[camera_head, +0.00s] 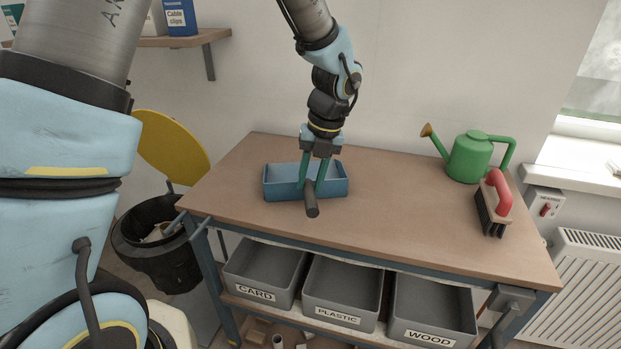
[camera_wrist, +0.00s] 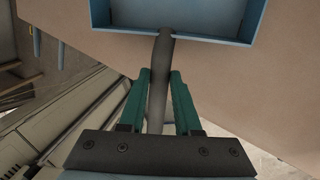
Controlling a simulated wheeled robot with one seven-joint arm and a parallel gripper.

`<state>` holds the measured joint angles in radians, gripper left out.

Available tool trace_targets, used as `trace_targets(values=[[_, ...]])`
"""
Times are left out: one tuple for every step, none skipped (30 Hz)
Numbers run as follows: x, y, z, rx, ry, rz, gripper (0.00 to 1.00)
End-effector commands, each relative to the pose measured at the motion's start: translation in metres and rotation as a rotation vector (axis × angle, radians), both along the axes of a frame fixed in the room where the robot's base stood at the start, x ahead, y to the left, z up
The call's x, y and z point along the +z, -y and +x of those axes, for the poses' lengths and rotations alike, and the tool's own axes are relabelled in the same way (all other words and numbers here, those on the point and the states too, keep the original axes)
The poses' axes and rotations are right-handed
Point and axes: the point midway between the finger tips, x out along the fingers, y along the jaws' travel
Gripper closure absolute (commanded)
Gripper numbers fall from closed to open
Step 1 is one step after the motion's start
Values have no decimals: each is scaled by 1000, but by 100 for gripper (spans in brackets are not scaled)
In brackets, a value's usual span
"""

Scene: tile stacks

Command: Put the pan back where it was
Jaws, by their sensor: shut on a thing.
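The pan (camera_head: 283,189) is a shallow blue rectangular box with a dark round handle (camera_head: 312,207). It is at the left part of the workbench in the head view, with its handle toward the front. My gripper (camera_head: 311,184) comes down from above, its green fingers shut on the handle. In the wrist view the handle (camera_wrist: 158,105) runs between the fingers (camera_wrist: 159,76) to the pan's near wall (camera_wrist: 120,33). The visible part of the pan's inside looks empty. I cannot tell whether its underside touches the bench.
The workbench (camera_head: 400,222) is clear in the middle. A green watering can (camera_head: 468,158) and a red-handled brush (camera_head: 492,205) stand at its right. Grey bins marked CARD (camera_head: 254,293), PLASTIC (camera_head: 337,316) and WOOD (camera_head: 430,337) sit below. A black bin (camera_head: 165,262) with a yellow lid stands left.

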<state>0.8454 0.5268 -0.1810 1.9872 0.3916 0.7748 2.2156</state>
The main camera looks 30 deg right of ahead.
Motion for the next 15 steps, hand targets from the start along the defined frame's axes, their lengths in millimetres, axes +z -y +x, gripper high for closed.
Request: trace_targets(values=[[0,0,0,0,1,-1,100],[0,0,0,0,1,-1,100],[-1,0,0,0,0,0,66],[-1,0,0,0,0,0,63],[-1,0,0,0,0,0,59],[-1,0,0,0,0,0,55],[-1,0,0,0,0,0,51],[-1,0,0,0,0,0,48],[-1,0,0,1,0,0,44],[0,0,0,1,0,0,40],[0,0,0,1,0,0,38],[0,0,0,1,0,0,38],[0,0,0,1,0,0,38],[0,0,0,1,0,0,38],[0,0,0,1,0,0,38]])
